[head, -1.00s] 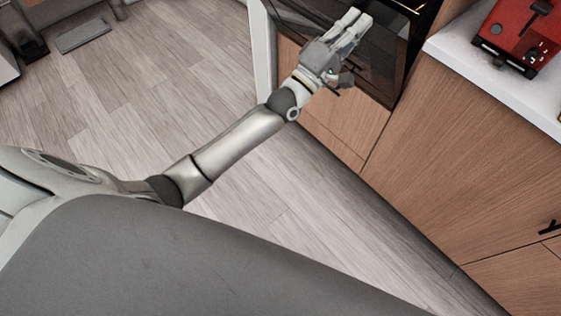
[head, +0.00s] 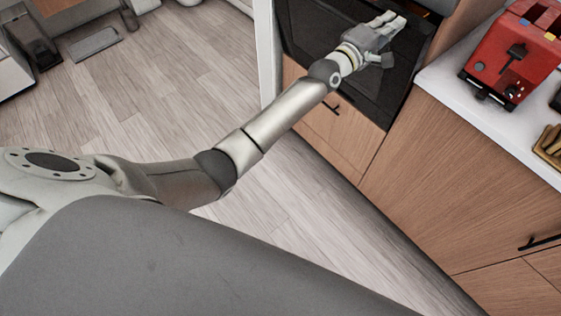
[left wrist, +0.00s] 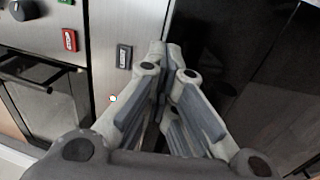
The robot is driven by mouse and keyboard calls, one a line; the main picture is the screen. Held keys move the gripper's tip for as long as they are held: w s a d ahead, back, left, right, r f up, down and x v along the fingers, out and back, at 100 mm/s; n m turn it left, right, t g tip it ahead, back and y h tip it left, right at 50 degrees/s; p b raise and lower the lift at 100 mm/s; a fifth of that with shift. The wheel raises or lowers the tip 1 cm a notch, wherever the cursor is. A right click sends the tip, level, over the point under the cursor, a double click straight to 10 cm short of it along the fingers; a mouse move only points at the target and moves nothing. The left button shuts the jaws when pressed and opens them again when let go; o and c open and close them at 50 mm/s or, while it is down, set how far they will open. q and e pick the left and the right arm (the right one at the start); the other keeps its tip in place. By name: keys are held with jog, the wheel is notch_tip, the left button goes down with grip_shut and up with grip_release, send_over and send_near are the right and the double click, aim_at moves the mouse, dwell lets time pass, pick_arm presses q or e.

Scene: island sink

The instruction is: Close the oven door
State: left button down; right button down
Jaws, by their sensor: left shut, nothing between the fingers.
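The oven door (head: 345,85) is a dark panel set in the wooden cabinet front at the top of the head view. It looks upright and close to the cabinet front, though I cannot tell if it is fully flush. My left gripper (head: 396,21) is in front of the door's upper part, with its fingers together and empty. Whether it touches the door is unclear. In the left wrist view the shut fingers (left wrist: 168,50) point ahead, beside a dark glossy surface (left wrist: 235,35) on the right. My right gripper is out of view.
A red toaster (head: 513,55) stands on the white counter (head: 450,78) right of the oven. Wooden drawers with black handles are below. A steel panel (left wrist: 115,20) with a knob (left wrist: 24,10) shows in the left wrist view.

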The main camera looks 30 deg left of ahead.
aim_at(402, 15)
pick_arm(q)
jog(key=shift+w+d+r+g+p, duration=0.2)
jog(key=shift+w+d, duration=0.2)
jog(key=shift+w, duration=0.35)
jog(key=shift+w+d+r+g+p, duration=0.2)
jog(key=shift+w+d, duration=0.2)
jog(key=shift+w, duration=0.35)
jog(key=shift+f, duration=0.1)
